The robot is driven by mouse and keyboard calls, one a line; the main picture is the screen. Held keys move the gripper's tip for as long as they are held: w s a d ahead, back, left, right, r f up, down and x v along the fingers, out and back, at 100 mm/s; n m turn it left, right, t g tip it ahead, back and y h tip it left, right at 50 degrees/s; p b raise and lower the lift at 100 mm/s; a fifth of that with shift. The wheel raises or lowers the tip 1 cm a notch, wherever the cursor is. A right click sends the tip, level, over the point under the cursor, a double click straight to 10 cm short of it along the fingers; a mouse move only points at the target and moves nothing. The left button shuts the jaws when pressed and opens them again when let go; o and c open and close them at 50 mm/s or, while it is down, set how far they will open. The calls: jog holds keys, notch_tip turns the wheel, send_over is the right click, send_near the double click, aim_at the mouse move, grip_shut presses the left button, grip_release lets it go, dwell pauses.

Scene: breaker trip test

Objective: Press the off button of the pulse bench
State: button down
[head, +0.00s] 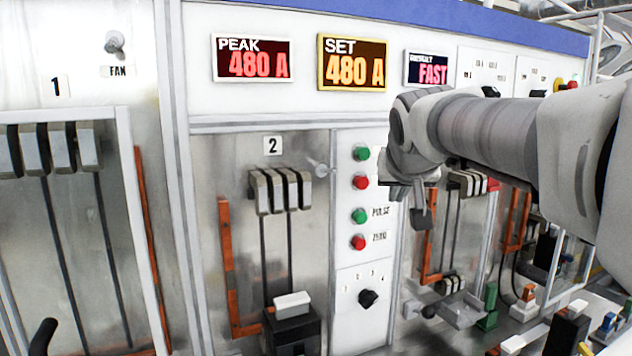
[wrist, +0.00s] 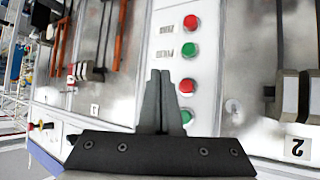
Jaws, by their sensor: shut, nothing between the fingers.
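The pulse bench panel (head: 378,262) carries a column of two green and two red buttons. The upper red button (head: 360,182) sits below the top green button (head: 361,153); no label beside either is readable, so I cannot confirm which is off. The lower green is marked PULSE (head: 359,216), the lower red ZERO (head: 358,242). In the wrist view the picture is turned over, and the upper red button (wrist: 186,87) shows just right of my gripper's fingertips (wrist: 160,73). My gripper is shut and empty. In the head view its fingers (head: 422,217) are right of the column.
A dark selector knob (head: 369,298) is below the buttons. A silver knob (head: 321,169) sticks out left of them. Displays (head: 352,63) above read PEAK 480 A, SET 480 A and FAST. Breaker bay 2 (head: 272,146) is at left; cluttered terminals stand at lower right.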

aim_at(369, 181)
jog(key=shift+w+a+p, duration=0.15)
jog(key=shift+w+a, duration=0.3)
jog(key=shift+w, duration=0.65)
jog(key=shift+w+a+p, duration=0.2)
jog(key=shift+w+a, duration=0.25)
jog(key=shift+w, duration=0.6)
jog(key=shift+w+a+p, duration=0.15)
jog(key=shift+w+a, duration=0.3)
jog(key=shift+w, duration=0.65)
jog(key=shift+w, duration=0.15)
jog(key=shift+w+a, duration=0.15)
jog(key=shift+w, duration=0.1)
jog(key=shift+w+a, duration=0.2)
jog(key=shift+w, duration=0.25)
jog(key=shift+s, duration=0.1)
dwell(0.3)
jog(key=shift+s+d+b, duration=0.35)
jog(key=shift+s+d, duration=0.05)
jog(key=shift+s, duration=0.35)
jog(key=s, duration=0.1)
jog(key=s+d+b, duration=0.1)
jog(key=s, duration=0.1)
jog(key=s+d, duration=0.1)
jog(key=shift+s, duration=0.35)
